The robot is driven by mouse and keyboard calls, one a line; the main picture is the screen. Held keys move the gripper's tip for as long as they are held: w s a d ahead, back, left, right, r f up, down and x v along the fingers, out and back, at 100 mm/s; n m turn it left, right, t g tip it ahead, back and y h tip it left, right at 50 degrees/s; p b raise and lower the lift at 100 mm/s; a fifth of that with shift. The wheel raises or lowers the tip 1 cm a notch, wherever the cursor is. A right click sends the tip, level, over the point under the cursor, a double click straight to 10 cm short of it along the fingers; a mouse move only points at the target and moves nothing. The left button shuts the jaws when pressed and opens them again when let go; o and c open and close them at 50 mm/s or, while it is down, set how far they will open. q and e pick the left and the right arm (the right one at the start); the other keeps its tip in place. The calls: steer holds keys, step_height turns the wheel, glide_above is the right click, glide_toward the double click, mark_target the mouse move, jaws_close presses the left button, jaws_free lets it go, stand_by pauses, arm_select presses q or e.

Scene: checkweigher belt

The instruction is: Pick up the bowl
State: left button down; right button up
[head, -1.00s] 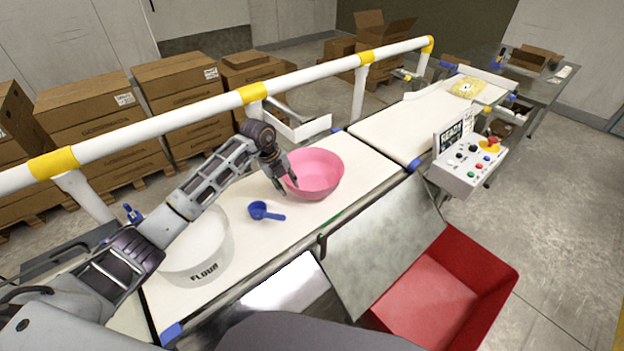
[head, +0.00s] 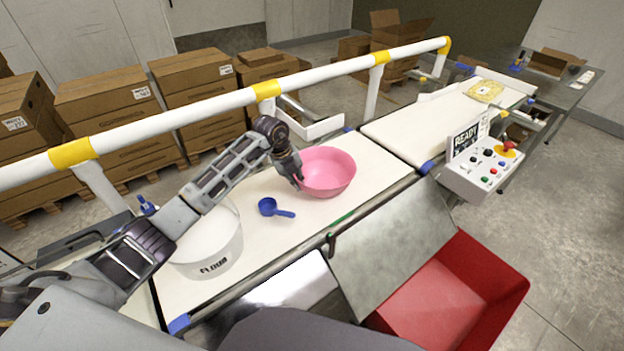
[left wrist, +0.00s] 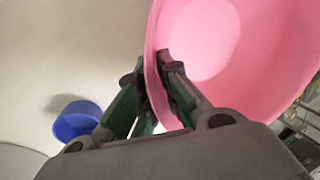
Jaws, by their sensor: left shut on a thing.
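The pink bowl (head: 328,174) stands upright on the white belt in the head view, near the far end of the first belt section. My left gripper (head: 297,184) is at the bowl's left side. In the left wrist view the gripper (left wrist: 160,88) has its fingers on either side of the pink bowl's rim (left wrist: 240,85), shut on the wall. Whether the bowl is lifted off the belt I cannot tell. My right gripper is not in view.
A blue scoop (head: 275,208) lies on the belt (head: 255,245) near the bowl. A white flour tub (head: 208,245) stands beside my left arm. A white guard rail (head: 205,108) runs behind. A control box (head: 480,170) and red bin (head: 440,295) are at the right.

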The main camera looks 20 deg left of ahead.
arm_select(q)
steer(key=shift+r, duration=0.55)
step_height(320, 180, up, 7)
steer(key=shift+f+b, duration=0.15)
steer(key=shift+b, duration=0.25)
steer(key=shift+r, duration=1.1)
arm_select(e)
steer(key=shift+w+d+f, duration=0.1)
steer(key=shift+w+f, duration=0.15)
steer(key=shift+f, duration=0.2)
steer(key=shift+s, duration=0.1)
